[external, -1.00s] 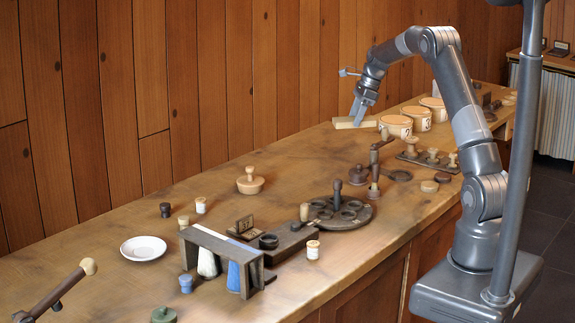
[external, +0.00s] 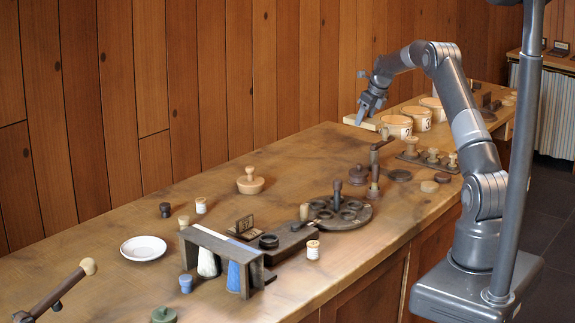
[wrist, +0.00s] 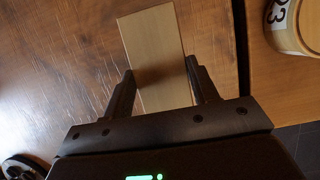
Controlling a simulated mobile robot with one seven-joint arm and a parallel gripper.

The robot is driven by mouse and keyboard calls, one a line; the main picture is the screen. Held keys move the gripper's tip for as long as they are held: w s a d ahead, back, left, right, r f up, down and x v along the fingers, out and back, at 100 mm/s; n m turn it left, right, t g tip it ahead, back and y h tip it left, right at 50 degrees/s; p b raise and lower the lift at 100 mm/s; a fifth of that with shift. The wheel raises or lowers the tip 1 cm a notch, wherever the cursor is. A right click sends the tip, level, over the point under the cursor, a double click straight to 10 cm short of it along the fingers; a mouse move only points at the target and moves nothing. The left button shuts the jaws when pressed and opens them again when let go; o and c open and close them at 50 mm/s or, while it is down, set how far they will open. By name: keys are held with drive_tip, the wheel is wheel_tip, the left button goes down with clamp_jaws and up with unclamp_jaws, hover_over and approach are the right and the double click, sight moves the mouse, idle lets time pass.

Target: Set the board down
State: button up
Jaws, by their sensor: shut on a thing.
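The board (external: 350,121) is a small, pale, flat wooden piece near the far side of the long bench, just left of the numbered cups. In the wrist view the board (wrist: 152,35) lies lengthwise between the two dark fingers and extends beyond their tips. My gripper (external: 361,121) points down and is shut on the board; its fingers also show in the wrist view (wrist: 162,72). The board looks roughly level and at or very close to the bench top (external: 300,150). I cannot tell whether it touches.
Several pale numbered cups (external: 397,127) stand close to the board's right; one cup (wrist: 290,25) shows in the wrist view. Bench left of the board is clear.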

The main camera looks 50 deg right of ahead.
sight(355, 119)
drive_tip(key=w, duration=0.1)
drive_tip(key=w+a+f, duration=0.1)
drive_tip(key=w+f, duration=0.1)
drive_tip(key=shift+w+a, duration=0.1)
drive_tip(key=shift+a, duration=0.3)
drive_tip(key=shift+f, duration=2.1)
drive_tip(key=o, duration=1)
drive_tip(key=shift+f, duration=0.15)
